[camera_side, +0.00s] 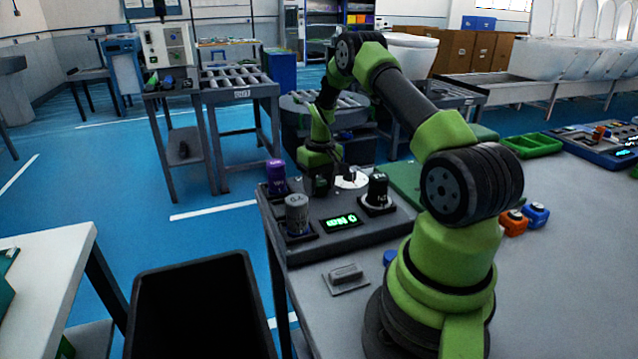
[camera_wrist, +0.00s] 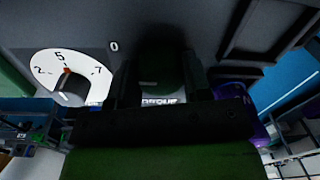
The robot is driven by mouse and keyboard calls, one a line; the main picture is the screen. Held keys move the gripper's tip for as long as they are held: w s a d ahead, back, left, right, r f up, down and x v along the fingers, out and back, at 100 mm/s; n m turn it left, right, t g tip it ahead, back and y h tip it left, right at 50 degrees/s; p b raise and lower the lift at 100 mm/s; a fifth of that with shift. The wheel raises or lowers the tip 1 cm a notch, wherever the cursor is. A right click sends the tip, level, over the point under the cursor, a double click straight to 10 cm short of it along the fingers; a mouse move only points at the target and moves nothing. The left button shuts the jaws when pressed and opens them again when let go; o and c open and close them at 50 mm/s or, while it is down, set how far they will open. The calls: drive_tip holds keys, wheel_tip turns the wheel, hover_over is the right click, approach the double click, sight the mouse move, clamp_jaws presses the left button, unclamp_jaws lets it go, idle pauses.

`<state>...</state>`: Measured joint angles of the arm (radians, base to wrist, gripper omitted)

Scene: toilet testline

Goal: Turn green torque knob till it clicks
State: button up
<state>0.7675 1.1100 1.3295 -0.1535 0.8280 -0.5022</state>
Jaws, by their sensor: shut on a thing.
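The green torque knob (camera_side: 320,187) stands on the dark panel at its far side, mostly hidden by my gripper (camera_side: 318,178) in the side view. In the wrist view the dark green knob (camera_wrist: 165,72) sits between my two fingers (camera_wrist: 161,84), which are shut on it from both sides. Part of a white label shows by the knob. A white dial (camera_wrist: 88,68) with 2, 5 and 7 on it lies beside the knob. Its red mark is near 5. The dial (camera_side: 354,182) also shows in the side view, partly covered.
A black bin (camera_side: 200,300) stands at the table's left.

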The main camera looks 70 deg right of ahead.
sight(320, 182)
drive_tip(key=shift+m, duration=0.3)
drive_tip(key=m, duration=1.3)
idle(0.4)
drive_tip(key=o, duration=0.9)
drive_tip(key=shift+r, duration=0.1)
drive_tip(key=r, duration=0.9)
drive_tip(key=shift+s+a+r, duration=0.1)
drive_tip(key=shift+s+r, duration=0.1)
drive_tip(key=shift+r, duration=0.2)
